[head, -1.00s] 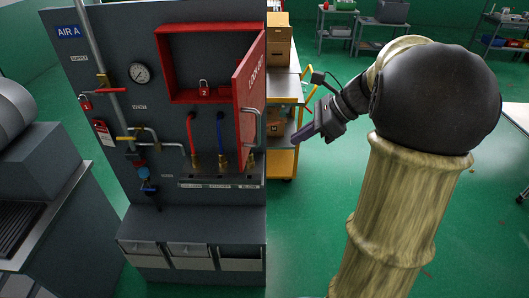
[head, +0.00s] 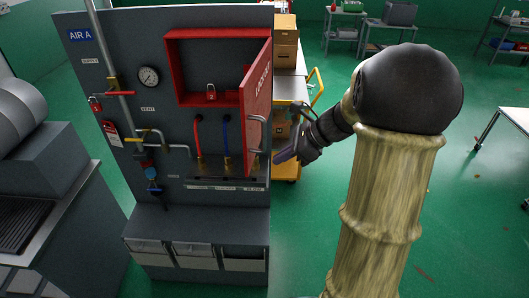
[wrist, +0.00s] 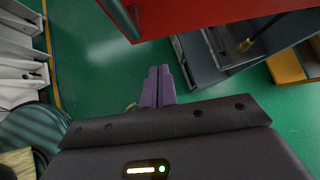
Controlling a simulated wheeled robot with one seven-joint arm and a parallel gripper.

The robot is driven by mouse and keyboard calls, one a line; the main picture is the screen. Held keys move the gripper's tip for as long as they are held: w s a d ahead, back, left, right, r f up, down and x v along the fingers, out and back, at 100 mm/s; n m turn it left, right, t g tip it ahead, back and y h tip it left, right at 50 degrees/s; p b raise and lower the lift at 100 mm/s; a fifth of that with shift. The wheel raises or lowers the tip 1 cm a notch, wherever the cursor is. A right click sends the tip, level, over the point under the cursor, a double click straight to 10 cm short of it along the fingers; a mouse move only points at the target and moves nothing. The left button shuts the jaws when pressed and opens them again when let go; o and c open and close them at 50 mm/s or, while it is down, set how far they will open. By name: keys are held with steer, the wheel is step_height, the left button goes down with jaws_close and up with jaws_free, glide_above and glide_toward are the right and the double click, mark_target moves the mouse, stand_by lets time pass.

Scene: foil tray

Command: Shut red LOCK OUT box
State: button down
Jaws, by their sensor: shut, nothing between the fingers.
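The red LOCK OUT box (head: 170,68) is mounted at the top of the grey panel. Its red door (head: 257,110) is hinged on the right and stands wide open toward me, with a grey handle (head: 254,131) on its face. A red padlock (head: 211,91) is inside the box. My gripper (head: 281,157) is shut and empty, just right of the door's lower edge. In the wrist view, my gripper's fingers (wrist: 158,85) are together, below the red door (wrist: 190,14). I cannot tell whether they touch the door.
The grey panel (head: 95,70) carries a gauge (head: 149,76), pipes and valves, with a ledge and drawers (head: 195,249) below. A yellow cart (head: 287,168) with cartons (head: 285,50) stands behind my gripper. Green floor (head: 470,210) is open to the right.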

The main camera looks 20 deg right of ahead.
mark_target(252, 163)
steer(key=a, duration=0.1)
steer(key=w+a+p, duration=0.1)
steer(key=a, duration=0.1)
steer(key=w+a+f+p, duration=0.1)
steer(key=shift+w+a, duration=0.2)
steer(key=shift+a, duration=0.1)
steer(key=shift+f, duration=0.1)
steer(key=shift+d, duration=0.2)
steer(key=shift+w+a, duration=0.1)
steer(key=shift+a, duration=0.1)
